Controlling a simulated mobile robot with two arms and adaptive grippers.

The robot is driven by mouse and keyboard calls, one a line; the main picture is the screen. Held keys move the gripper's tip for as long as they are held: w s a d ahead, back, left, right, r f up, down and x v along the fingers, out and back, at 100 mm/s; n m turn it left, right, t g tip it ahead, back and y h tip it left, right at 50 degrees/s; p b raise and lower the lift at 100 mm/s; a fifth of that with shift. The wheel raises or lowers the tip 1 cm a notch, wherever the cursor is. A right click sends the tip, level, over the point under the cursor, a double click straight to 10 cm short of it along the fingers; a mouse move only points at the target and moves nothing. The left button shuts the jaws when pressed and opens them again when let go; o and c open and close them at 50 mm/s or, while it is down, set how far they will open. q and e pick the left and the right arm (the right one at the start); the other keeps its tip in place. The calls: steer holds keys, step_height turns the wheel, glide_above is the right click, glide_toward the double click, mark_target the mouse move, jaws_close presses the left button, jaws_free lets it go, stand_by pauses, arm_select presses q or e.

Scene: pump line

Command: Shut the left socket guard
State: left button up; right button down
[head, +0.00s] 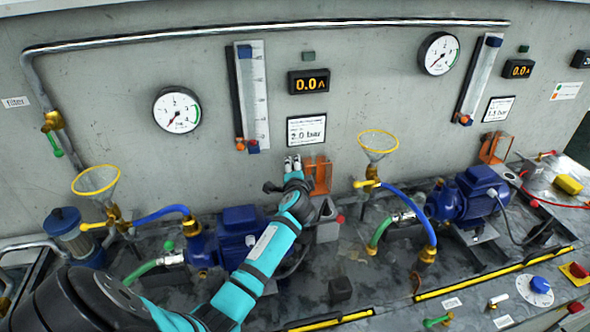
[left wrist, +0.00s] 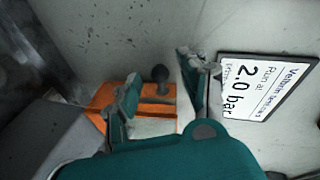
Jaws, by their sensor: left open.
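The left socket guard (head: 321,175) is an orange see-through flap with a frame. It stands raised near the wall, above a grey socket box (head: 327,232). In the left wrist view the guard (left wrist: 155,115) shows partly behind my gripper, with a dark round knob (left wrist: 160,74) at its edge. My left gripper (head: 292,163) is at the guard's left side in the head view, near the wall. Its fingers (left wrist: 160,66) are apart, with the knob seen between them; I cannot tell if they touch it. My right gripper is not in view.
A blue pump (head: 238,228) lies beneath my left arm. A yellow-rimmed funnel (head: 378,141) and a blue hose (head: 415,208) stand to the right. A sign (head: 306,130) reading 2.0 bar is on the wall just above. A second orange guard (head: 495,148) is farther right.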

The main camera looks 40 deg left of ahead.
arm_select(q)
jaws_close()
stand_by(0.3)
steer(key=d+t+y+b, duration=0.1)
steer(key=b, duration=0.2)
steer(key=shift+s+r+b, duration=0.1)
steer(key=shift+s+b, duration=0.25)
